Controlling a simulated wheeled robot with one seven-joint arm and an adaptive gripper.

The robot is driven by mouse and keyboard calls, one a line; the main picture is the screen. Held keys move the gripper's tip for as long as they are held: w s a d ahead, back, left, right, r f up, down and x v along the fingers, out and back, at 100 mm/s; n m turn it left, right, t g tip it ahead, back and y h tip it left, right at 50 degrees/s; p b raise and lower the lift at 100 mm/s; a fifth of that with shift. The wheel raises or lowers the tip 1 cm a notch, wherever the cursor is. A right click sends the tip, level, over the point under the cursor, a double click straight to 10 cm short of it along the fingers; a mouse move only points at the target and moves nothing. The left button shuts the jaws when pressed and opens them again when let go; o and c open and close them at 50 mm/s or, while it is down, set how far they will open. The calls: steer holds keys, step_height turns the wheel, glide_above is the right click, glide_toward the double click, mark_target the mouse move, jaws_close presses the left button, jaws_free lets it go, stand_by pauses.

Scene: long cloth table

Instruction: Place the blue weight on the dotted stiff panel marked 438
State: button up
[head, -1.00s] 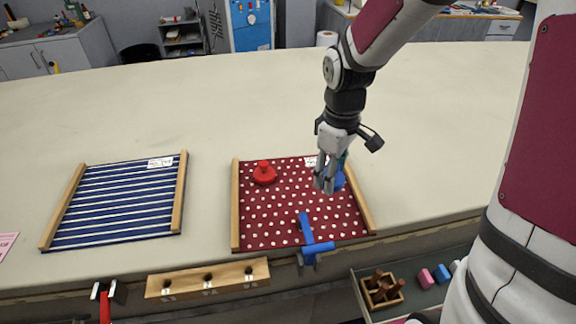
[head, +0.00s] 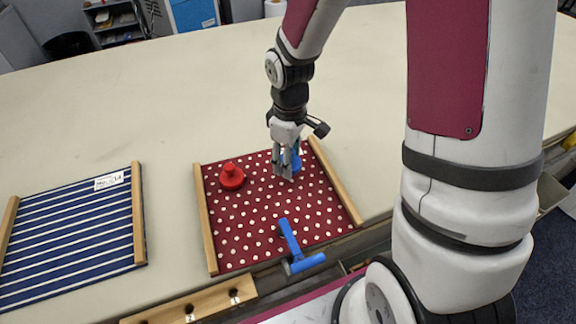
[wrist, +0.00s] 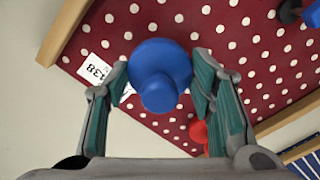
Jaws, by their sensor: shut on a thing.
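The dotted stiff panel (head: 262,222) is dark red with white dots and has wooden bars along two sides. Its label 438 (wrist: 95,69) shows in the wrist view, at the panel's edge. My gripper (head: 286,174) is over the panel's far right part. It is shut on the blue weight (wrist: 160,68), a round disc with a knob, with one finger on each side in the wrist view. In the head view the blue weight (head: 297,160) is partly hidden by the fingers. I cannot tell whether it touches the panel.
A red weight (head: 232,178) stands on the panel, left of my gripper. A striped blue panel (head: 75,228) lies at left. A wooden block with holes (head: 195,303) is at the table's front. The table behind is clear.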

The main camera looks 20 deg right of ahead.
steer(key=shift+f, duration=1.55)
steer(key=shift+f, duration=0.1)
steer(key=o, duration=1.6)
step_height(320, 180, up, 12)
steer(key=shift+r, duration=0.15)
steer(key=s+r+m+t, duration=0.5)
steer(key=s+r+m, duration=0.3)
steer(key=s+r, duration=0.7)
steer(key=shift+s+d+r, duration=0.15)
steer(key=shift+s+r, duration=0.05)
steer(key=shift+s, duration=1.2)
